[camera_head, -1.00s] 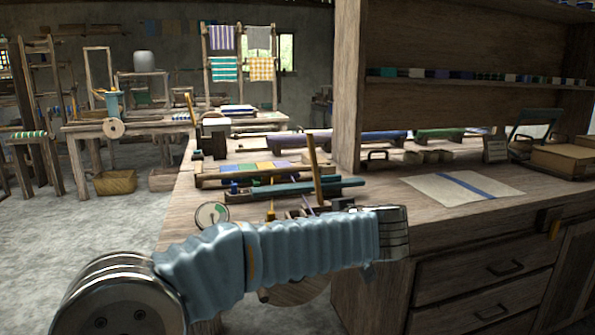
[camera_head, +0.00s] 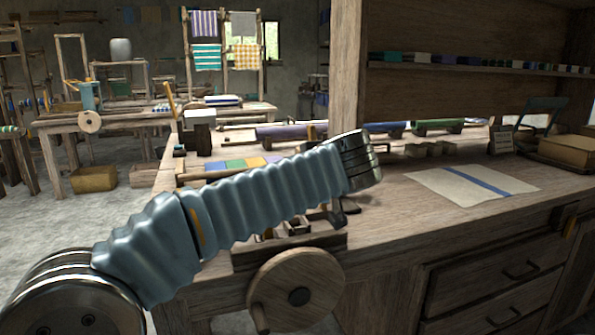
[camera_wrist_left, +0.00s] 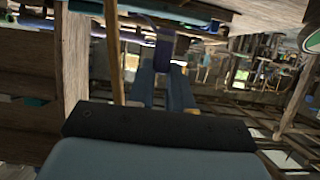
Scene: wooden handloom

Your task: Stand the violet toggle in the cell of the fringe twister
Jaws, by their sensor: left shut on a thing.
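My left arm crosses the head view, its silver wrist over the bench edge; the gripper itself is mostly hidden there. In the left wrist view my left gripper (camera_wrist_left: 164,76) has its two blue-grey fingers shut on a dark violet piece, the violet toggle (camera_wrist_left: 163,54). The toggle is partly covered by the fingers, and its lower end is hard to make out. A wooden device with a round crank wheel (camera_head: 297,289), seemingly the fringe twister (camera_head: 290,243), stands at the bench's front edge below my arm. Its cell cannot be made out. My right gripper is not in view.
Behind my arm lies a board of coloured squares (camera_head: 245,163), with a violet roll (camera_head: 290,132) farther back. A cream cloth with a blue stripe (camera_head: 470,184) lies flat at the right. A wooden shelf post (camera_head: 346,70) rises behind the wrist.

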